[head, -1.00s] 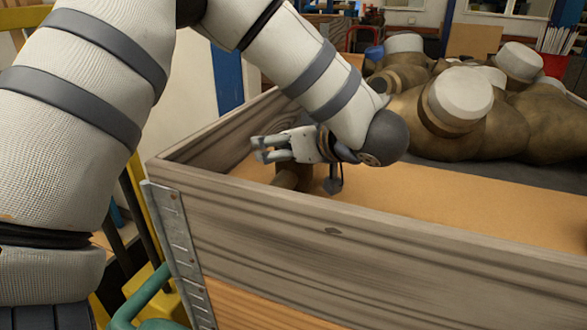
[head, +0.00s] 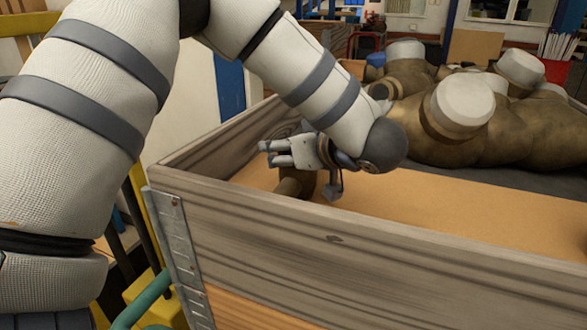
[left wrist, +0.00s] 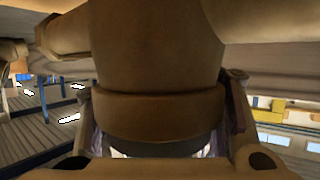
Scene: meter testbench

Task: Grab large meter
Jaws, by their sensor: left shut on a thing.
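A brown meter (head: 296,184) is in the near left part of the wooden crate (head: 350,237). In the head view only a small part of it shows below my left gripper (head: 279,155). In the left wrist view the brown meter body (left wrist: 150,50) with its thick collar (left wrist: 150,110) fills the middle, between the two fingers of my left gripper (left wrist: 160,96). The gripper is shut on it. Whether the meter touches the crate floor is hidden. My right gripper is not in view.
The crate's side walls stand close around my left gripper. Several larger brown meters with white caps (head: 463,103) lie on a dark surface (head: 475,175) at the far right. The tan crate floor (head: 450,205) right of the gripper is bare.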

